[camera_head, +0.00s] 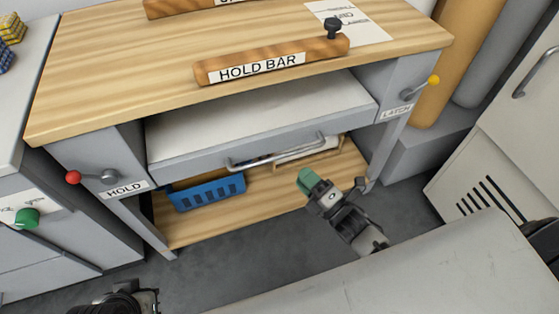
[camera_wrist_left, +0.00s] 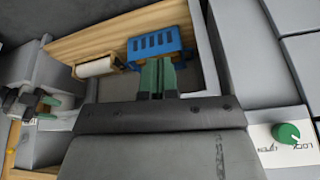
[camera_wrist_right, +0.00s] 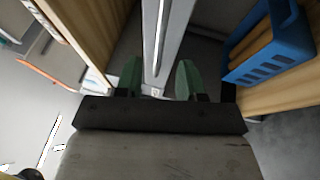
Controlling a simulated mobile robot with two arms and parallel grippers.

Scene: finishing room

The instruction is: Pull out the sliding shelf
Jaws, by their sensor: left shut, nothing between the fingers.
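The sliding shelf (camera_head: 200,161) is a grey panel with a pale top under the wooden worktop. Its metal bar handle (camera_head: 280,153) runs along the front. My right gripper (camera_head: 312,181) is in front of and below the handle's right part in the head view. In the right wrist view its green fingers (camera_wrist_right: 158,82) are apart, with a grey strip lying beyond the gap; I cannot tell whether they touch anything. My left gripper (camera_wrist_left: 157,78) is shut and empty in the left wrist view. In the head view only part of the left arm shows at the bottom left.
A red-knobbed HOLD lever (camera_head: 74,177) is left of the shelf and a yellow-knobbed LATCH lever (camera_head: 433,80) right. A blue basket (camera_head: 207,193) stands on the lower board. A green knob (camera_head: 27,217) is on the left cabinet. A wooden HOLD BAR (camera_head: 270,65) lies above.

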